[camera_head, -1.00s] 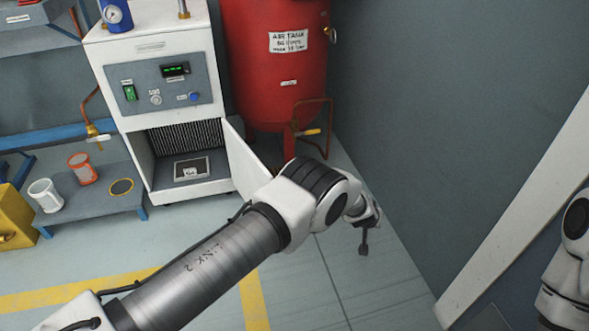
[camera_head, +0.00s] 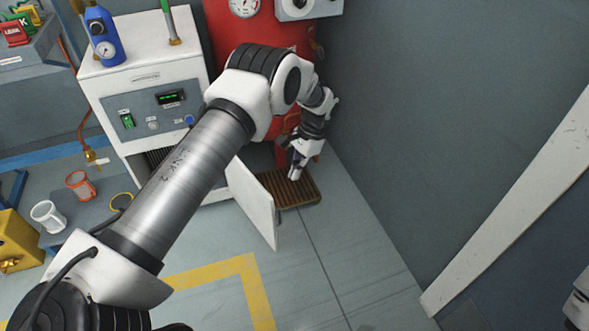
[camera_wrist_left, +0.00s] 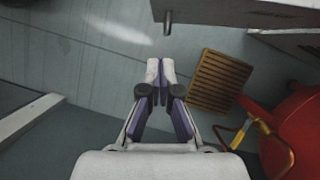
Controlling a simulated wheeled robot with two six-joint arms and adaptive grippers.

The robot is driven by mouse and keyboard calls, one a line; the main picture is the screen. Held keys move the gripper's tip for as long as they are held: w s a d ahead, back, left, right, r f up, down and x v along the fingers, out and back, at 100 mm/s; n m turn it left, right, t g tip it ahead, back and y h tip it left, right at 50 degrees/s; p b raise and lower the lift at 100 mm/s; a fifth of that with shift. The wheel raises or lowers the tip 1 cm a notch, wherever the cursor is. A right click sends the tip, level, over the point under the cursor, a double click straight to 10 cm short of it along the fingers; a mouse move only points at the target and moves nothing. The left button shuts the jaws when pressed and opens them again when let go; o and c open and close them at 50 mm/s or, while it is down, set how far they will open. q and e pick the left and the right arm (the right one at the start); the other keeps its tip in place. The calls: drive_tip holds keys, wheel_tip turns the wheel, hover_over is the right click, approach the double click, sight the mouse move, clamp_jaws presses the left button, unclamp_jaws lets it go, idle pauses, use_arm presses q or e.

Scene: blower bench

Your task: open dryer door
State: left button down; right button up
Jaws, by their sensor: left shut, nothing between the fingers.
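The dryer is a white cabinet (camera_head: 97,85) with a grey control panel at the left of the head view. Its low white door (camera_head: 254,203) is swung outward, standing well ajar. My left arm crosses in front of the dryer and hides most of its opening. My left gripper (camera_head: 296,172) is to the right of the door, near its far side, apart from it. In the left wrist view its fingers (camera_wrist_left: 160,70) are shut and empty. A short dark peg (camera_wrist_left: 168,22) stands beyond the fingertips, by a pale panel that seems to be the door.
A red air tank (camera_head: 222,35) stands behind the gripper, with a slatted wooden grate (camera_head: 292,187) on the floor. A grey wall (camera_head: 440,110) rises at right. Floor in front is clear.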

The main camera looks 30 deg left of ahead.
use_arm(q)
drive_tip(key=s+a+f+b, duration=0.2)
drive_tip(key=s+f, duration=0.4)
drive_tip(key=shift+a, duration=0.25)
